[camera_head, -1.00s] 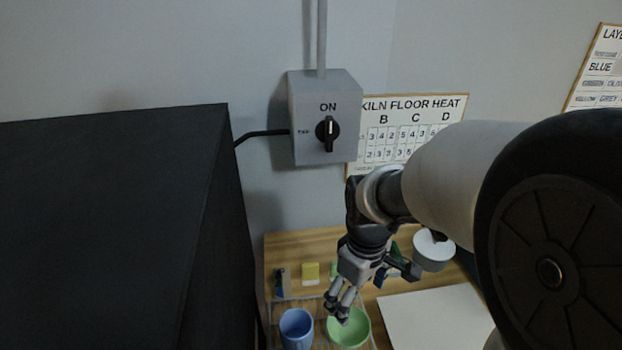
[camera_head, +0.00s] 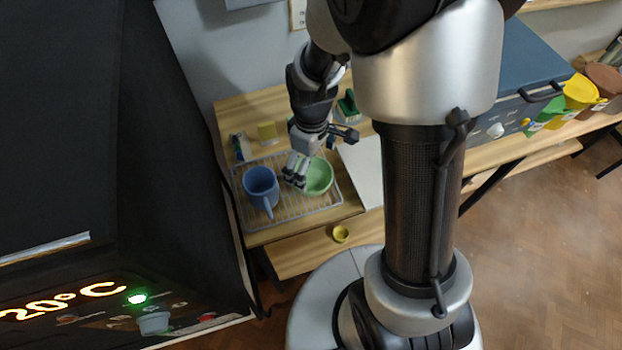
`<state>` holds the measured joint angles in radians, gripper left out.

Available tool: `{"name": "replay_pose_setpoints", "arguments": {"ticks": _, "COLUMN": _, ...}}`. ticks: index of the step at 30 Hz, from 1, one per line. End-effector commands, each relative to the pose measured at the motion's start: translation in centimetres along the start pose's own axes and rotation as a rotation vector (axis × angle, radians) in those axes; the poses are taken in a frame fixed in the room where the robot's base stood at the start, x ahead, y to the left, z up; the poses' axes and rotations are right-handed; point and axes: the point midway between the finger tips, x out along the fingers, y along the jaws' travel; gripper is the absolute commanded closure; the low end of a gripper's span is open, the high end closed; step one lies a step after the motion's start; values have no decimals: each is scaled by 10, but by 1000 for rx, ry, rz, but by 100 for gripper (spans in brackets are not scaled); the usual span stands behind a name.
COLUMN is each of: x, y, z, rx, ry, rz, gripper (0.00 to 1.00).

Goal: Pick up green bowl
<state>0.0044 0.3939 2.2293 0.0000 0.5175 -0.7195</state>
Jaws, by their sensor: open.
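The green bowl (camera_head: 319,179) sits upright on a wire rack (camera_head: 292,208) on the wooden bench, just right of a blue mug (camera_head: 261,187). My gripper (camera_head: 296,178) points down at the bowl's left side, between it and the mug. Its jaws are open, and its fingers overlap the bowl's left rim in the picture. I cannot tell whether a finger is inside the bowl or touching it. The gripper hides part of the bowl's left edge.
A black kiln (camera_head: 150,200) showing 20° stands close on the left. Behind the rack are a yellow block (camera_head: 267,132) and a green item (camera_head: 347,106). A small yellow cup (camera_head: 340,233) is on the lower shelf. A white board (camera_head: 363,168) lies right of the rack.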

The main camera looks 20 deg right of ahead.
Motion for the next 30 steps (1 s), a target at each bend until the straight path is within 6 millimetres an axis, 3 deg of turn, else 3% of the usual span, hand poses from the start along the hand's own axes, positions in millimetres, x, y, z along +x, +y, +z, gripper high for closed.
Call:
{"name": "replay_pose_setpoints", "arguments": {"ticks": 12, "x": 51, "y": -4, "z": 2, "rx": 0, "ry": -2, "rz": -1, "gripper": 0}}
{"name": "replay_pose_setpoints", "arguments": {"ticks": 19, "x": 50, "y": -4, "z": 2, "rx": 0, "ry": -1, "rz": -1, "gripper": 1}}
{"name": "replay_pose_setpoints", "arguments": {"ticks": 30, "x": 50, "y": -4, "z": 2, "rx": 0, "ry": 0, "rz": 0, "gripper": 26}}
